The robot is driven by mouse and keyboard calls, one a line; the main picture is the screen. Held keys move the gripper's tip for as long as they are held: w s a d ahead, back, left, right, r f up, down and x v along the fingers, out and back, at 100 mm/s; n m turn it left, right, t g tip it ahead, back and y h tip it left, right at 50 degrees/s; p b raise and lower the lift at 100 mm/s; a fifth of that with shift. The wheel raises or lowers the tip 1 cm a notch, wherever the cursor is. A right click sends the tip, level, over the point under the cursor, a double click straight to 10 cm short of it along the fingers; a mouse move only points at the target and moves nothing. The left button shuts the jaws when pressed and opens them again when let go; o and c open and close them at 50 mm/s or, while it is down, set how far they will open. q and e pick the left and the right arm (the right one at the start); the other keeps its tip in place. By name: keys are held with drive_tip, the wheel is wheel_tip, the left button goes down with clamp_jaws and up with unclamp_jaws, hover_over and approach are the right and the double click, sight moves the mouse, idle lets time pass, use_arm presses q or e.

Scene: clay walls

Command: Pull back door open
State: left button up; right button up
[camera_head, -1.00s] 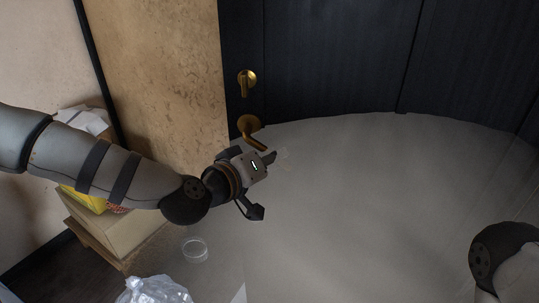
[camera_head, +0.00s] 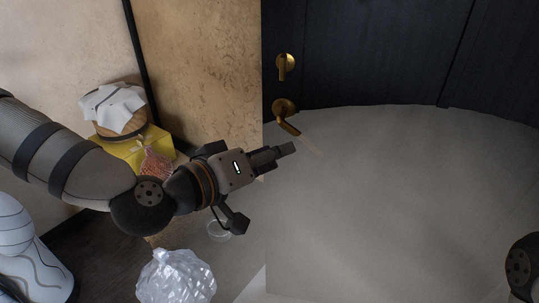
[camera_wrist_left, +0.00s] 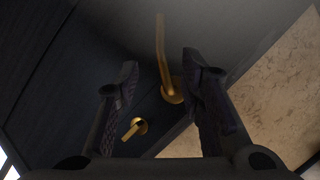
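The dark door (camera_head: 375,50) fills the upper right of the head view. Its brass lever handle (camera_head: 286,112) sits near its left edge, below a brass lock knob (camera_head: 285,66). My left gripper (camera_head: 262,185) is open and empty, just below the handle in the head view. In the left wrist view the handle (camera_wrist_left: 163,62) shows between and beyond the two spread fingers (camera_wrist_left: 158,92), with no clear contact. The lock knob (camera_wrist_left: 134,129) is there too, lower left. Only part of my right arm shows at the right edge of the head view; its gripper is out of view.
A tan wall panel (camera_head: 200,70) adjoins the door. On the left are a cloth-covered basket (camera_head: 112,108), a yellow box (camera_head: 130,148), a clear plastic bag (camera_head: 176,278) and a glass dish (camera_head: 218,229). A pale grey surface (camera_head: 400,210) spreads before the door.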

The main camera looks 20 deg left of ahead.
sight(293, 139)
use_arm(q)
drive_tip(key=shift+s+a+r, duration=0.15)
drive_tip(key=shift+s+a, duration=0.1)
drive_tip(key=shift+s, duration=0.3)
drive_tip(key=shift+w, duration=0.1)
drive_tip(key=c, duration=0.3)
drive_tip(key=w+a+n, duration=0.1)
drive_tip(key=w+a+n+t+h, duration=0.1)
drive_tip(key=w, duration=0.1)
drive_tip(key=w+a+n, duration=0.1)
drive_tip(key=w+n, duration=0.1)
drive_tip(key=shift+w+r+t+h, duration=0.1)
drive_tip(key=shift+r+t+h, duration=0.2)
clamp_jaws()
wheel_tip(293, 139, down, 4)
drive_tip(key=a+n+g+h, duration=0.2)
drive_tip(key=g+h, duration=0.2)
drive_tip(key=h, duration=0.1)
drive_tip(key=x, duration=0.8)
drive_tip(key=shift+w+f, duration=0.1)
drive_tip(key=shift+w, duration=0.4)
drive_tip(key=shift+w+d, duration=0.5)
drive_tip(key=shift+d, duration=0.05)
